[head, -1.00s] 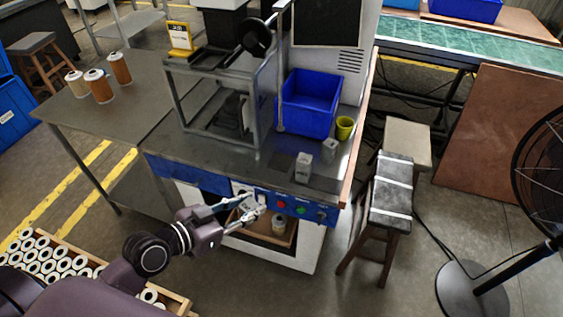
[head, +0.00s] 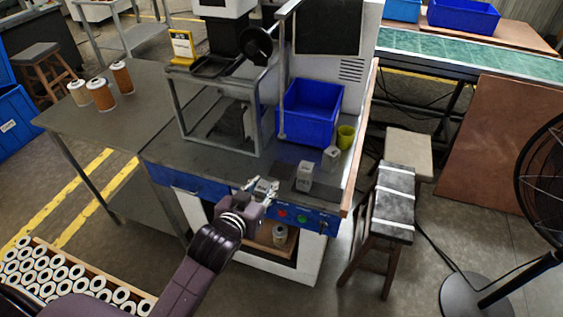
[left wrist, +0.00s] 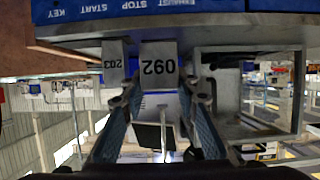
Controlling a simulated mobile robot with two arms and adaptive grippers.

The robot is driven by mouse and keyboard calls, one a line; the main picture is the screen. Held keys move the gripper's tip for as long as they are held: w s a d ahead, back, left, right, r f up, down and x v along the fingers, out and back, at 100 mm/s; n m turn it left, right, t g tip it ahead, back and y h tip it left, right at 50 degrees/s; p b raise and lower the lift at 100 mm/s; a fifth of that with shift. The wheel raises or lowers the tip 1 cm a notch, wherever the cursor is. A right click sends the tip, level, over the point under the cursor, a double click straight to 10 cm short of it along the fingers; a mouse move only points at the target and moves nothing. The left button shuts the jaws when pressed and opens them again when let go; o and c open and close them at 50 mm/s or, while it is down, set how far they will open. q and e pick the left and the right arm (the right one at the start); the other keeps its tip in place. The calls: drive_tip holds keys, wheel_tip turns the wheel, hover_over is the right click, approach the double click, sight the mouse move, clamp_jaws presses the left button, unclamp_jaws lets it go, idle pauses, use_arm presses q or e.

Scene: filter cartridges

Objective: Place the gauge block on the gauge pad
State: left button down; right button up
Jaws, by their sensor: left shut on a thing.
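My left gripper (head: 262,188) is at the front edge of the machine's counter, left of the standing blocks. Another numbered block (left wrist: 115,63) shows beside the held one in the wrist view. A dark patch (head: 286,171) on the counter beside the second block may be the gauge pad; I cannot tell surely. My right gripper is not in view.
A blue bin (head: 308,112) and a yellow-green cup (head: 345,138) stand behind the blocks. A metal frame (head: 215,125) stands on the counter's left. Red and green buttons line the blue front panel (head: 318,219). A stool (head: 392,205) stands to the right.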

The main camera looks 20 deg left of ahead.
use_arm(q)
drive_tip(key=w, duration=0.4)
drive_tip(key=w+p, duration=0.1)
drive_tip(key=w, duration=0.4)
drive_tip(key=w+p, duration=0.1)
drive_tip(key=w, duration=0.4)
drive_tip(key=shift+w+d, duration=0.1)
drive_tip(key=shift+d, duration=0.15)
drive_tip(key=shift+w, duration=0.15)
drive_tip(key=shift+f+p, duration=0.35)
drive_tip(key=shift+f, duration=1.4)
drive_tip(key=c, duration=1.5)
unclamp_jaws()
drive_tip(key=shift+s, duration=0.2)
